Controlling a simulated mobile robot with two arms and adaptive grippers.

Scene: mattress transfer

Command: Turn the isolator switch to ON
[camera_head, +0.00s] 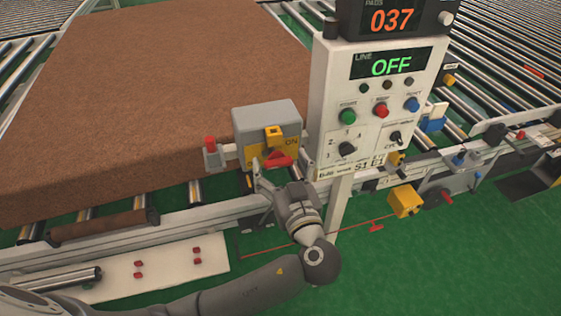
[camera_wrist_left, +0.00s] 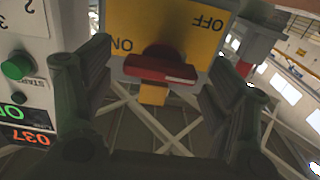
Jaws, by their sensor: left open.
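The isolator switch is a grey box with a yellow plate (camera_head: 248,156) and a red handle (camera_head: 279,160). It stands at the conveyor's near edge. In the left wrist view the yellow plate (camera_wrist_left: 190,38) appears upside down, with ON to the left and OFF at upper right. The red handle (camera_wrist_left: 160,67) lies nearly level across that picture. My left gripper (camera_head: 276,176) is open just in front of the switch. In the wrist view its two fingers stand apart on either side of the handle, with no clear contact. My right gripper is not in view.
A control panel (camera_head: 328,95) stands right of the switch, its display (camera_head: 391,65) reading OFF, with buttons and knobs below. A large brown mattress slab (camera_head: 150,80) lies on the rollers behind. A yellow box (camera_head: 406,200) hangs at lower right. Green floor lies in front.

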